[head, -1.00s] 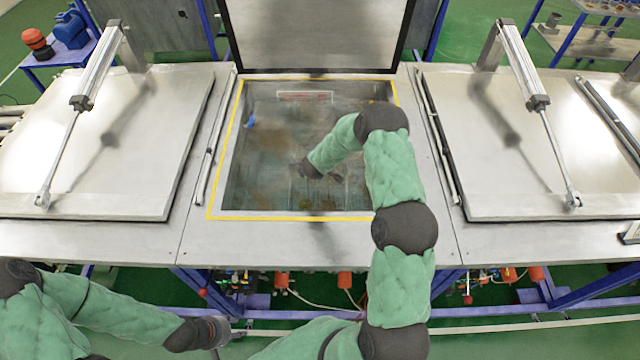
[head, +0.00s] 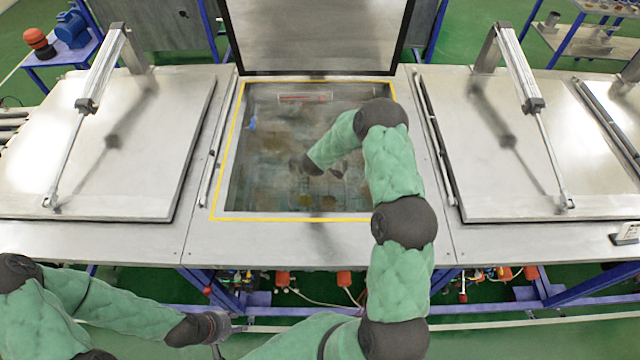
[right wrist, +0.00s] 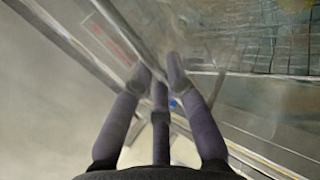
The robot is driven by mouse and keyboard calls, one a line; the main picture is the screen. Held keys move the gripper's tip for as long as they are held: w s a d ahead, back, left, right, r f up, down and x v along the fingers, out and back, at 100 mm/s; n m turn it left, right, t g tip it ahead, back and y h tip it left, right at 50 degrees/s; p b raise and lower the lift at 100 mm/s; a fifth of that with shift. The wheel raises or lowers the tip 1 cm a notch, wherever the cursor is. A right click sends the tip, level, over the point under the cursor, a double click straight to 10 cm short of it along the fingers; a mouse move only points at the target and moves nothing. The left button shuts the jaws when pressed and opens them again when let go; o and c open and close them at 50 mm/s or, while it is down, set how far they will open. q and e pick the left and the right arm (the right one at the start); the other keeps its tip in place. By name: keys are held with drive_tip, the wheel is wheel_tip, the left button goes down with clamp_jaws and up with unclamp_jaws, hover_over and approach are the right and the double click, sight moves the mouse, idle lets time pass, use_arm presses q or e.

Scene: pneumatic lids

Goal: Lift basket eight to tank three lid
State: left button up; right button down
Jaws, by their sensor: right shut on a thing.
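The middle tank (head: 228,190) stands open, with a yellow rim and its lid (head: 318,35) raised behind it. My right arm reaches down into it. My right gripper (right wrist: 160,72) has its fingers close together on a thin metal part, which may belong to a basket; which part is unclear. A wire grid (right wrist: 265,42) shows beyond the fingers in the right wrist view. No basket number is readable. In the head view the right fingers are hard to make out. My left gripper (head: 217,345) hangs low in front of the bench, its fingers mostly hidden.
Closed lids with pneumatic cylinders lie to the left (head: 120,150) and right (head: 500,150) of the open tank. A small blue thing (head: 251,123) is at the tank's left inner wall. Blue frame legs and orange fittings are below the bench.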

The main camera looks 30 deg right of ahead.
wheel_tip(320, 180, up, 22)
drive_tip(key=p, duration=1.5)
drive_tip(key=shift+w+f, duration=0.15)
drive_tip(key=shift+f, duration=0.05)
idle(0.7)
drive_tip(key=shift+d, duration=0.1)
drive_tip(key=shift+f, duration=0.1)
idle(4.1)
